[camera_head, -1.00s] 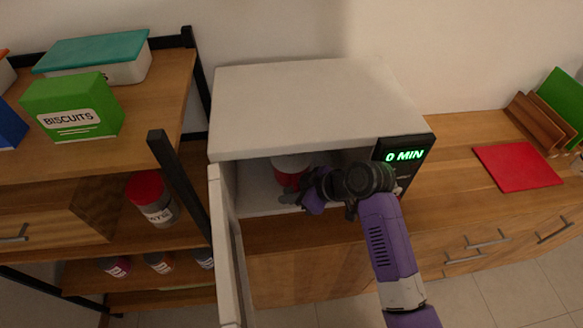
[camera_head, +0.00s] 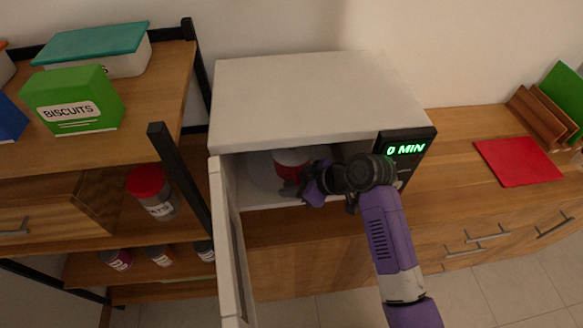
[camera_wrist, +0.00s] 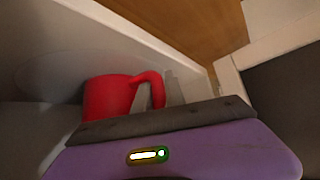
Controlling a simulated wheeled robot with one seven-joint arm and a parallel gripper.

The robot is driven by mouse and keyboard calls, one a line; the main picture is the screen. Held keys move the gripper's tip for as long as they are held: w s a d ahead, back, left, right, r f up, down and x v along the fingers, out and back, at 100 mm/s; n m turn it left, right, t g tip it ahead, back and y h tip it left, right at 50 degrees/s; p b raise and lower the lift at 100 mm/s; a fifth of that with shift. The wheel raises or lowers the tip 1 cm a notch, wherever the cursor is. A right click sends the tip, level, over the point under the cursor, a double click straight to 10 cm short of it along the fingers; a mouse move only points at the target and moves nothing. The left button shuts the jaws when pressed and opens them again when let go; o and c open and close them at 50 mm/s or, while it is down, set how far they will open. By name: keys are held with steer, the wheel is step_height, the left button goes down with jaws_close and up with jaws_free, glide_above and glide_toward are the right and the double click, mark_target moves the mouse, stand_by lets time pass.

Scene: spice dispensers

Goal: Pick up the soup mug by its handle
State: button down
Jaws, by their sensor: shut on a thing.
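The red soup mug (camera_head: 291,168) with a pale top stands inside the open microwave (camera_head: 310,100). In the wrist view, the red mug (camera_wrist: 108,97) is upright and its handle (camera_wrist: 152,82) reaches right toward my gripper. My gripper (camera_wrist: 170,95) is shut on the mug handle, with a grey finger beside it. In the head view my gripper (camera_head: 290,188) is at the microwave opening, just in front of the mug. The lower part of the mug is hidden behind my gripper.
The microwave door (camera_head: 229,240) stands open on the left, close to my gripper. The microwave's side wall and the display panel (camera_head: 405,149) bound the opening on the right. A shelf with a green biscuits box (camera_head: 72,100) stands left. A red board (camera_head: 517,160) lies on the right counter.

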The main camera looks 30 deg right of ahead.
steer(key=shift+r, duration=0.2)
steer(key=shift+r+b, duration=0.4)
steer(key=shift+r, duration=1.1)
steer(key=shift+s+r, duration=0.1)
steer(key=shift+s, duration=0.05)
steer(key=s+a+b, duration=0.1)
steer(key=s+a, duration=0.1)
steer(key=s, duration=0.6)
steer(key=s+a+b, duration=0.1)
steer(key=s+a, duration=0.2)
steer(key=s, duration=0.5)
steer(key=shift+s+a+b, duration=0.3)
steer(key=shift+s+b, duration=0.05)
steer(key=shift+s, duration=0.05)
